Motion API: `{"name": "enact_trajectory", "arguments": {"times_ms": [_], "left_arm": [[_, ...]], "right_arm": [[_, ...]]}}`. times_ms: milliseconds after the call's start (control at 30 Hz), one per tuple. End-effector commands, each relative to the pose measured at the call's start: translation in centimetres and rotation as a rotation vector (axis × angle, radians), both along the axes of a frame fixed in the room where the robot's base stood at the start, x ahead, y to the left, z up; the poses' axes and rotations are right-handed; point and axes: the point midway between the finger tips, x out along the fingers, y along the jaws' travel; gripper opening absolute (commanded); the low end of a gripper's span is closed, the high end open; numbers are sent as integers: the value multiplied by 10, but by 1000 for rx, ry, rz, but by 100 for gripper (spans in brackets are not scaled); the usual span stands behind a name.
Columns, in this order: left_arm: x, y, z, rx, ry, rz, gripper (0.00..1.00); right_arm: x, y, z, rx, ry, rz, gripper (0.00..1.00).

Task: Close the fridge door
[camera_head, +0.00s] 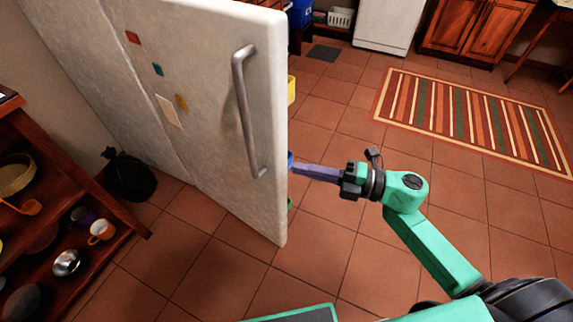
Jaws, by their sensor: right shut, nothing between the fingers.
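The white fridge door (212,120) stands open at the left centre, its outer face with a grey vertical handle (245,110) turned toward me. My left gripper is not in view.
A wooden shelf (125,228) with cups and bowls stands at the lower left, with a black bag (130,178) beside it. A striped rug (470,115) lies at the right. Open tiled floor (330,240) surrounds my right arm.

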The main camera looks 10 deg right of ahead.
Motion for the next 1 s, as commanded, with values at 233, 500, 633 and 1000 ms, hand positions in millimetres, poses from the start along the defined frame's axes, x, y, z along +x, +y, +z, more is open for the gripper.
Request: {"name": "enact_trajectory", "arguments": {"times_ms": [233,500,633,1000], "left_arm": [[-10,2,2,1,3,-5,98],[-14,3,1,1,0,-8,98],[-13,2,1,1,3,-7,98],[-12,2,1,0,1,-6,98]], "right_arm": [[25,47,4,9,-1,-2,0],[55,60,1,4,3,-6,0],[65,50,1,4,3,-4,0],[67,46,1,5,3,-4,0]]}}
